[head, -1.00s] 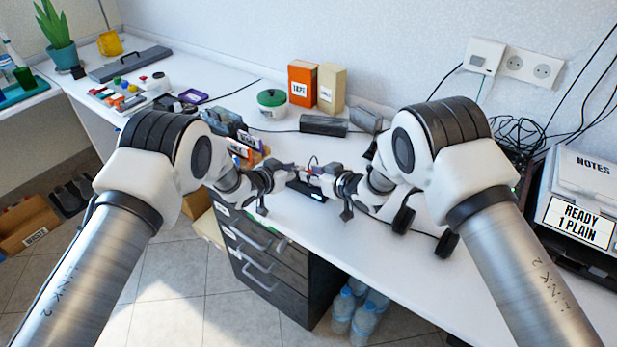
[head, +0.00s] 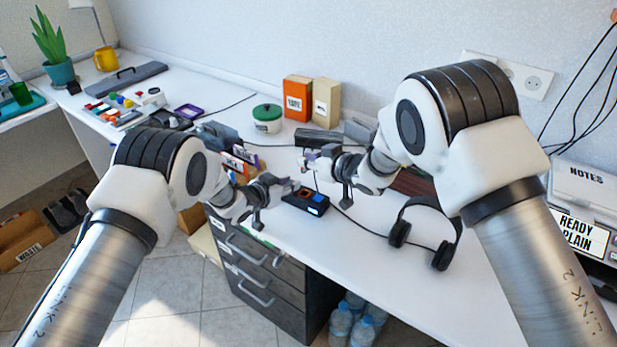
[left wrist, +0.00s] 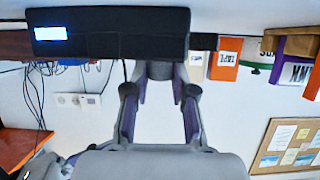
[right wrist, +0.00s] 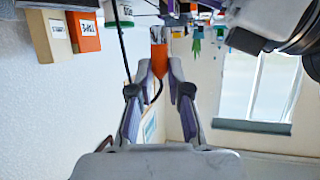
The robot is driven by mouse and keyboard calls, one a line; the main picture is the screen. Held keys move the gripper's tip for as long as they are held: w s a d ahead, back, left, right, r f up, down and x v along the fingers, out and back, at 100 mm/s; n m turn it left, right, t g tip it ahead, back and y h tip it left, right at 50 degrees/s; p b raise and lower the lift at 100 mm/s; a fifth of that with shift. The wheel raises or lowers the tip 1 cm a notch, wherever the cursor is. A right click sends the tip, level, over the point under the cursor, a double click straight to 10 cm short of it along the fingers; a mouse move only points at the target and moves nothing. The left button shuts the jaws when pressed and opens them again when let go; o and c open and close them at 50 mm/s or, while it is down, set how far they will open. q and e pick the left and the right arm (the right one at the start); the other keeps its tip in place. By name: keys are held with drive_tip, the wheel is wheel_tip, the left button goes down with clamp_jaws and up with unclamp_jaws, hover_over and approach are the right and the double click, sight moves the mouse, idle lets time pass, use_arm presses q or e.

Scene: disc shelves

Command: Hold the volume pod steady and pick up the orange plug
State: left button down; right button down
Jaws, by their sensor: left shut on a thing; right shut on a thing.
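The volume pod (head: 305,203) is a small black box with blue on top and a white label, standing on the white desk near its front edge. My left gripper (head: 292,187) is shut on the pod's left end; the pod's dark side also shows across the top of the left wrist view (left wrist: 110,42). The orange plug (right wrist: 160,60) sits between the fingertips of my right gripper (right wrist: 160,72), which is shut on it, with a dark cable beside it. In the head view my right gripper (head: 309,160) is above and behind the pod, apart from it; the plug is hard to make out there.
Black headphones (head: 426,228) lie to the right of the pod. A dark drawer unit (head: 262,270) is under the desk.

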use_arm(q)
drive_tip(key=c, duration=0.9)
unclamp_jaws()
use_arm(e)
drive_tip(key=shift+r, duration=0.45)
